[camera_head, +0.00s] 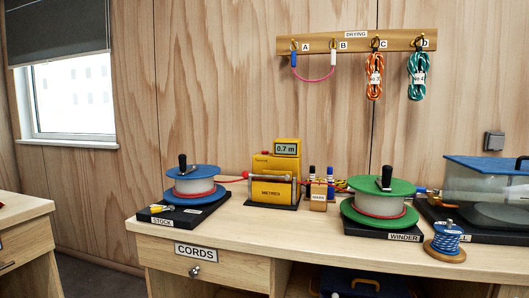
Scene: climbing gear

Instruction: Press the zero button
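A yellow metre counter (268,182) labelled METRES stands mid-bench, between the blue-topped STOCK reel and the green-topped WINDER reel. Its display (287,149) reads 0.7 m. A small red spot (265,153) on top of the yellow body, left of the display, looks like a button; any lettering on it is too small to read. A red cord runs from the stock reel to the counter's rollers. My gripper is not in view.
The stock reel (193,182) and winder reel (383,199), both with upright black handles, flank the counter. A blue cord spool (447,239) sits at the front edge. A clear lidded box (490,185) stands right. Cords hang on the DRYING rack (356,42).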

